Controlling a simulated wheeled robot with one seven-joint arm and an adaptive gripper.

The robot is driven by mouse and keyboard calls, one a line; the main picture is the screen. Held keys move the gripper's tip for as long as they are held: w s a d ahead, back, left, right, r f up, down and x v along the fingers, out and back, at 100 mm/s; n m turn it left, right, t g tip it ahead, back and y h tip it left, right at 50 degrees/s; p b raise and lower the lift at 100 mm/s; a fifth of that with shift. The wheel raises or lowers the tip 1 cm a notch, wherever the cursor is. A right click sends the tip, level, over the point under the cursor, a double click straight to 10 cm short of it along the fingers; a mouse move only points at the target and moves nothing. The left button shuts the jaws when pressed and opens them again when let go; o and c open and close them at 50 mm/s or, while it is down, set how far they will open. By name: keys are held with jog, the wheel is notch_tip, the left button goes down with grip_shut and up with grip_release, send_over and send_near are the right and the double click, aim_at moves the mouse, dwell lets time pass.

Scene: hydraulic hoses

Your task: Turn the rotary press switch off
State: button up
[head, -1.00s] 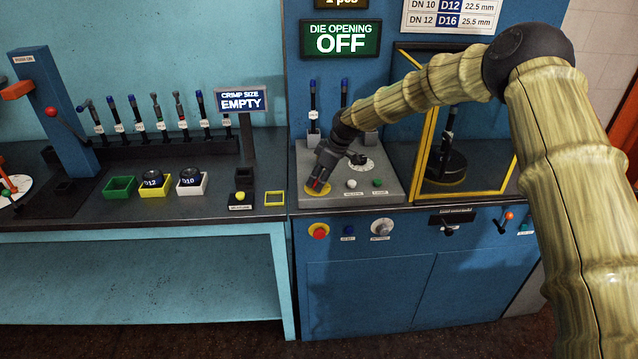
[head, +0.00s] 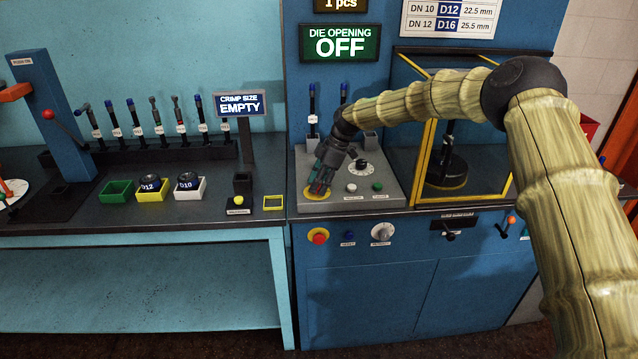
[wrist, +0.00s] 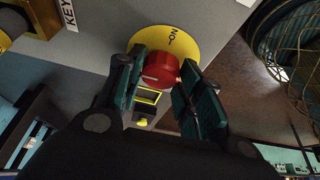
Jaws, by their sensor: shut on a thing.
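The rotary press switch is a red round knob (wrist: 160,72) on a yellow round plate (wrist: 180,38) marked "ON" in the wrist view. A white line on the knob's face lies toward the left. No "OFF" mark shows there. In the head view its yellow plate (head: 313,194) sits at the front left corner of the grey control panel. My gripper (head: 320,186) reaches down over it, and its two fingers are closed on the knob's sides. The fingers hide most of the knob in the head view.
A green "DIE OPENING OFF" display (head: 340,42) hangs above. The panel also carries a white dial (head: 369,170), a white button (head: 351,187) and a green button (head: 377,186). A red stop button (head: 318,236) is on the cabinet front. A yellow-framed press enclosure (head: 508,165) stands to the right.

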jog(key=shift+c, duration=0.2)
jog(key=o, duration=1)
jog(key=shift+o, duration=0.2)
jog(key=shift+r, duration=0.1)
jog(key=v, duration=1.1)
jog(key=shift+d+r, duration=0.2)
jog(key=shift+r, duration=0.15)
